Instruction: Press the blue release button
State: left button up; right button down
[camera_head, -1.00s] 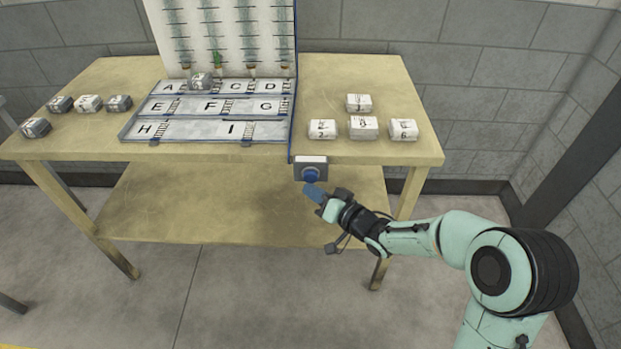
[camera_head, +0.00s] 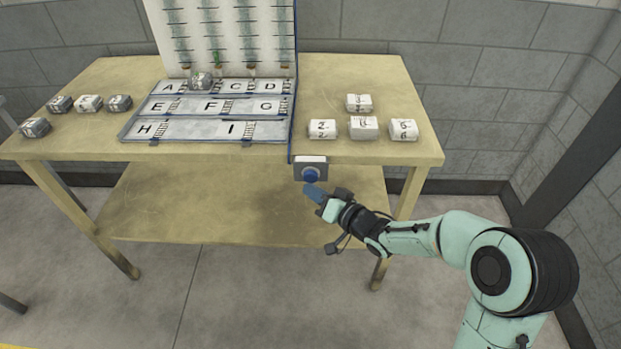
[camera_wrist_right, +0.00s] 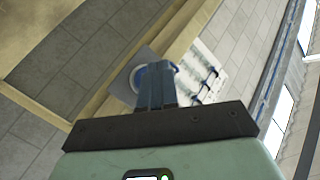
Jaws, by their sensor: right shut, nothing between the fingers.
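The blue release button (camera_head: 311,174) sits on a small grey box (camera_head: 322,164) at the table's front edge. My right gripper (camera_head: 311,190) is shut and empty, with its blue fingertips just below and in front of the button. In the head view a small gap seems to show between the tips and the button. In the right wrist view the shut fingers (camera_wrist_right: 157,75) point at the box (camera_wrist_right: 128,80) and cover much of the button (camera_wrist_right: 142,78). Whether they touch it cannot be told there. My left gripper is not in view.
The wooden table (camera_head: 350,75) carries a lettered tray (camera_head: 190,130) with one grey block (camera_head: 201,81) on it and an upright panel (camera_head: 225,35) behind. Several grey and white blocks stand left, several white blocks (camera_head: 364,127) right. A lower shelf (camera_head: 240,205) lies under the button.

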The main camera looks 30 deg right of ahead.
jog(key=shift+w+d, duration=0.1)
dwell(0.4)
jog(key=shift+w+d, duration=0.15)
jog(key=shift+w, duration=0.15)
jog(key=shift+w+d+p, duration=0.25)
jog(key=shift+w+p, duration=0.1)
jog(key=shift+p, duration=0.1)
dwell(0.7)
jog(key=shift+s+a, duration=0.45)
jog(key=shift+s, duration=0.3)
jog(key=s+a, duration=0.1)
jog(key=s, duration=0.2)
jog(key=s+a, duration=0.1)
jog(key=shift+s+a, duration=0.15)
jog(key=shift+a, duration=0.2)
dwell(1.6)
